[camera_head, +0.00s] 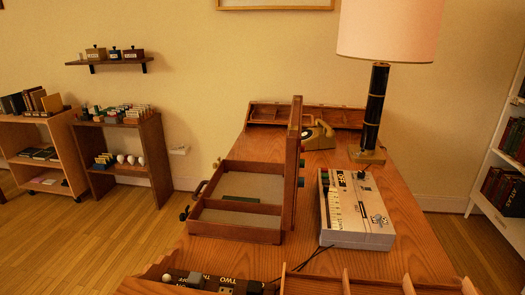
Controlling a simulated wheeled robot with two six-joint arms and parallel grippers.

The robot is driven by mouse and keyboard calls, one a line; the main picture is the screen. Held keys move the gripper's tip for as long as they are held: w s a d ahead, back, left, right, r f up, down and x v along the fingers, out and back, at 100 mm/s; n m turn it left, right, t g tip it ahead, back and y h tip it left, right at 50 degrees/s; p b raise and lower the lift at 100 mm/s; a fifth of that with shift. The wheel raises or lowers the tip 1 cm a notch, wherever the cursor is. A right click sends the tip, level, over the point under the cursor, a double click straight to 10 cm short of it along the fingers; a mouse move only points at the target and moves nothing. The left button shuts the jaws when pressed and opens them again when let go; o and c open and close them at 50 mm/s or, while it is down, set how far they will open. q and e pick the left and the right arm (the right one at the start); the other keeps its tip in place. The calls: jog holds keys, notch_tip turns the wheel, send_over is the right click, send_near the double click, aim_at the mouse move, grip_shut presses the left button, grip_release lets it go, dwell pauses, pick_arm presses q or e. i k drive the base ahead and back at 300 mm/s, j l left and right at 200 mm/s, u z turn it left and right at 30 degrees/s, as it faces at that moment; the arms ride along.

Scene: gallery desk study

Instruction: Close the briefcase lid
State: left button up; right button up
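The briefcase (235,236) is a wooden case lying open on the desk, left of its middle. Its shallow base has a larger pale-lined compartment at the back and a narrower one in front. A handle (197,190) is on its left side, near a small dark fitting (184,214). The lid (294,160) stands about upright along the right side of the base, seen nearly edge-on. Small dark fittings show on the lid's right face. Neither of my grippers is in view.
A grey machine with keys (360,225) stands on the desk (420,250) right of the lid. Behind are a telephone (318,135) and a lamp (372,110). A divided wooden rack (375,287) runs along the front edge. Open floor lies left.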

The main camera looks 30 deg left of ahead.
aim_at(293, 147)
jog(key=i+l+u, duration=0.25)
jog(key=u, duration=0.2)
jog(key=i+l+u, duration=0.25)
jog(key=u, duration=0.15)
jog(key=i+l+u, duration=0.15)
jog(key=l+u, duration=0.3)
